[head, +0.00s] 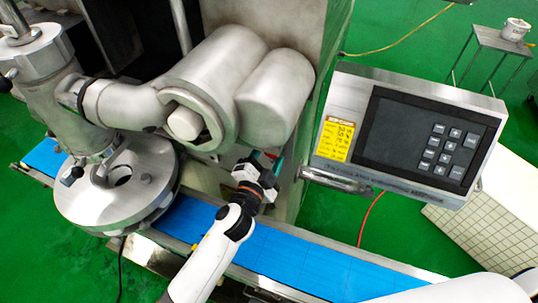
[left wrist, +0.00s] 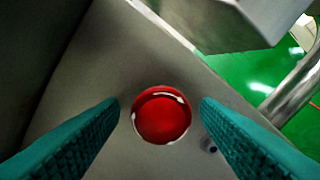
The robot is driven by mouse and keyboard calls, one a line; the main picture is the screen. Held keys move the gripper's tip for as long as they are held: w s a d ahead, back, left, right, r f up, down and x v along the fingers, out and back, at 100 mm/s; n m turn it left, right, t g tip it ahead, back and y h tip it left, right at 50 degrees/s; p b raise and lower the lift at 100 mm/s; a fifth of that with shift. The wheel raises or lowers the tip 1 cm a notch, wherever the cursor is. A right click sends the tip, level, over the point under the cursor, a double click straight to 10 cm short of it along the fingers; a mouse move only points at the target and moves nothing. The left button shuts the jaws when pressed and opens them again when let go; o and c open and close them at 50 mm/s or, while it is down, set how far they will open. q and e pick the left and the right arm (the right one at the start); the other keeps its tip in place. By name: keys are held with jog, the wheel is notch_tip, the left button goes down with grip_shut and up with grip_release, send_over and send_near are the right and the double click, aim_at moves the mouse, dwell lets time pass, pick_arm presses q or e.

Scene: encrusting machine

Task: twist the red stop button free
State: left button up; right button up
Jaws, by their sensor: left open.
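The red stop button (left wrist: 161,116) is round and glossy and sits on a grey metal panel (left wrist: 120,60) in the left wrist view. My left gripper (left wrist: 160,104) is open, with one teal finger on each side of the button in the picture. Narrow gaps show between the fingertips and the button's edge; whether they reach its depth is hard to tell. In the head view my left gripper (head: 264,161) is beside the machine's grey housing, below the large metal cylinders, and the button is hidden. My right gripper is out of view.
A control box (head: 405,135) with dark screen and keys hangs to the right, with a handle (head: 336,181) below it. A blue conveyor belt (head: 290,262) runs under my left arm. A round metal machine head (head: 120,190) stands left.

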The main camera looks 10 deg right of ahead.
pick_arm(q)
jog(key=b+v, duration=0.1)
jog(key=v, duration=1.1)
jog(key=shift+b, duration=0.4)
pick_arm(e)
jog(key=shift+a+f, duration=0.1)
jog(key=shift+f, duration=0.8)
